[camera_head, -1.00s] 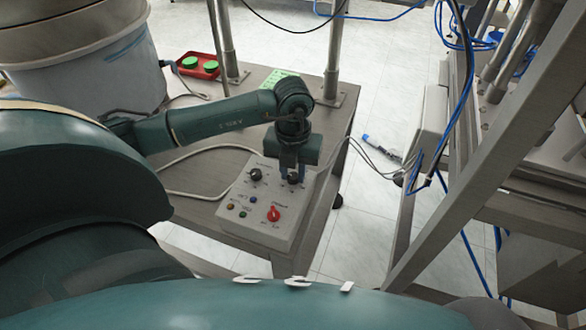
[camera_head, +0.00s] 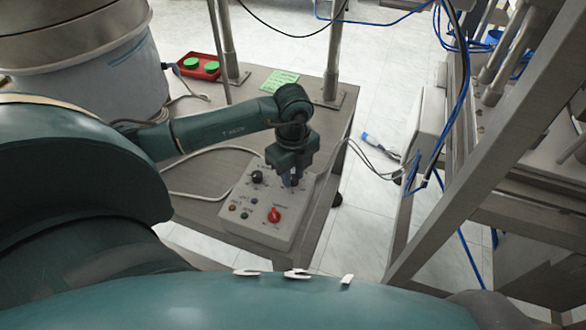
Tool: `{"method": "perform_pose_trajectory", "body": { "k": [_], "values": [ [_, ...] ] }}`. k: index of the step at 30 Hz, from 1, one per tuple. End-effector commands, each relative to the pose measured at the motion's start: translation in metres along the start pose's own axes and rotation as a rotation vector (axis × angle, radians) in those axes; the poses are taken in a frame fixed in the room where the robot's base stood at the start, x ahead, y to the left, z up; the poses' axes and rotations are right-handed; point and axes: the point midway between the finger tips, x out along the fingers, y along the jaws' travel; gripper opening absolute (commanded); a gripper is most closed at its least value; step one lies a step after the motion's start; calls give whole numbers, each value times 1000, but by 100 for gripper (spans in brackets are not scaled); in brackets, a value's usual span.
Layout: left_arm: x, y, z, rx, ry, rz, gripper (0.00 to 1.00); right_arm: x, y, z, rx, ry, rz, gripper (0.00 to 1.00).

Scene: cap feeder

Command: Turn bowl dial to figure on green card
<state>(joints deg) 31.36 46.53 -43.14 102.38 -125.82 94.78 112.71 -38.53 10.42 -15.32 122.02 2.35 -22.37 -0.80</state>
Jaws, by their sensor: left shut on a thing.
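A grey control box (camera_head: 255,228) sits on the table. It carries a black dial (camera_head: 257,177) at upper left, a red knob (camera_head: 274,215) and several small coloured buttons. My left gripper (camera_head: 293,183) points down at the box's upper right and is shut on the dial there, which its fingers mostly hide. The green card (camera_head: 280,81) lies flat on the table behind my left arm; its figure is too small to read. My right gripper is not in view.
A large metal bowl feeder (camera_head: 85,70) stands at the left. A red tray (camera_head: 199,66) with green caps is behind it. Metal posts (camera_head: 333,55) rise from the table. A frame with blue cables stands at the right.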

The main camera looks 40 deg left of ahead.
Motion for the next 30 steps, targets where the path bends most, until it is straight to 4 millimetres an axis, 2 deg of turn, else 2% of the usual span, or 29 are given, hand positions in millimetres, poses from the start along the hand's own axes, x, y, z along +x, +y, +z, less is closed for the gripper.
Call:
{"method": "perform_pose_trajectory", "body": {
  "k": [6,15,30],
  "values": [
    [-1,1,-1,-184,2,3,1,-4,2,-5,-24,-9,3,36],
    [-1,0,-1,-361,2,1,1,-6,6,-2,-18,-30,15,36],
    [0,0,0,-442,1,0,1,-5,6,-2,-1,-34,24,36]
  ]
}}
